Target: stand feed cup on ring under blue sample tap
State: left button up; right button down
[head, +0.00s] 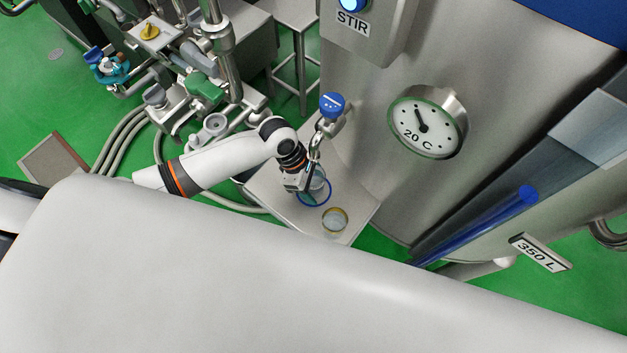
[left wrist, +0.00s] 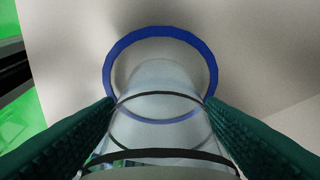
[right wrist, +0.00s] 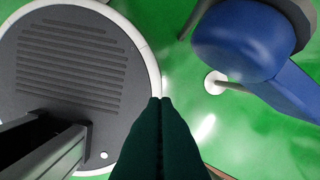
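The blue ring (head: 327,196) is marked on a small pale shelf (head: 283,201) below the blue-handled sample tap (head: 332,104). My left gripper (head: 299,184) is at the ring, its fingers on both sides of a clear cup (head: 318,183). In the left wrist view the clear cup (left wrist: 158,100) with dark bands sits between the green finger pads, and the blue ring (left wrist: 122,45) shows around and beyond its far end. I cannot tell whether the cup's base touches the shelf. My right gripper (right wrist: 160,100) has its fingers together with nothing visible between them.
A small round yellowish dish (head: 335,219) stands on the shelf just in front of the ring. The steel tank with a dial gauge (head: 425,124) rises behind and to the right. Pipes and valves (head: 190,85) crowd the left. A large white surface fills the foreground.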

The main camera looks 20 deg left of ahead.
pick_arm(q)
jog(key=shift+r, duration=0.1)
jog(key=shift+a+r, duration=0.2)
jog(key=shift+r, duration=0.15)
jog(key=v, duration=1.1)
jog(key=shift+r, duration=0.15)
